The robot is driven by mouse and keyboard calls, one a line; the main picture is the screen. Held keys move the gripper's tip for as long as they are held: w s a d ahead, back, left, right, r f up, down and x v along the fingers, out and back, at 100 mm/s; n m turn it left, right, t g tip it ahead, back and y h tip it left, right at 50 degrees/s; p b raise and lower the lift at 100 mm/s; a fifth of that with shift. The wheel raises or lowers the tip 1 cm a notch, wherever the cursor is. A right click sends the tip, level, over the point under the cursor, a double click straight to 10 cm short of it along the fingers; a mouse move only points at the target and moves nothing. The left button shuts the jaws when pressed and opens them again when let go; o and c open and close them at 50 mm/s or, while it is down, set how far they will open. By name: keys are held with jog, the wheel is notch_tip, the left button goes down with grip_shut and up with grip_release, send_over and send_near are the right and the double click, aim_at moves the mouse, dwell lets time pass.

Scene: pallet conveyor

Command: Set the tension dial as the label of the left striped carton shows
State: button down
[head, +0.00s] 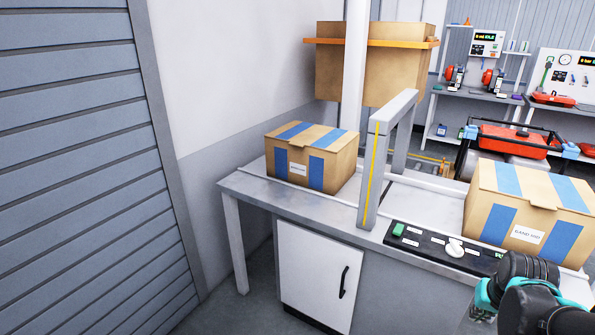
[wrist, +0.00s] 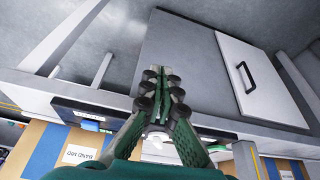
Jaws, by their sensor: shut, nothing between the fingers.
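The left striped carton (head: 335,164), brown with blue stripes, sits on the bench left of a grey arch. Its small white label (head: 298,169) is too small to read. The tension dial appears to be the white knob (head: 455,247) on the black control panel (head: 424,242); its setting cannot be made out. In the wrist view the knob (wrist: 157,137) is partly hidden behind my gripper. My gripper (wrist: 165,88) is shut and empty, and appears apart from the panel. In the head view my gripper (head: 484,303) is at the lower right, in front of the bench.
A second striped carton (head: 511,193) stands right of the arch; its label (wrist: 83,154) seems to read "BAND MID". A green button (head: 398,229) is left of the knob. A white cabinet door (head: 315,277) is below.

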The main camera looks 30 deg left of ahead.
jog(key=c, duration=2.2)
grip_release()
jog(key=o, duration=0.7)
jog(key=shift+c, duration=0.2)
notch_tip(320, 180, up, 19)
jog(key=n+g, duration=0.4)
jog(key=n, duration=0.1)
send_over(458, 245)
notch_tip(458, 245, down, 17)
jog(key=shift+s+f, duration=0.1)
jog(key=shift+f, duration=0.1)
grip_shut()
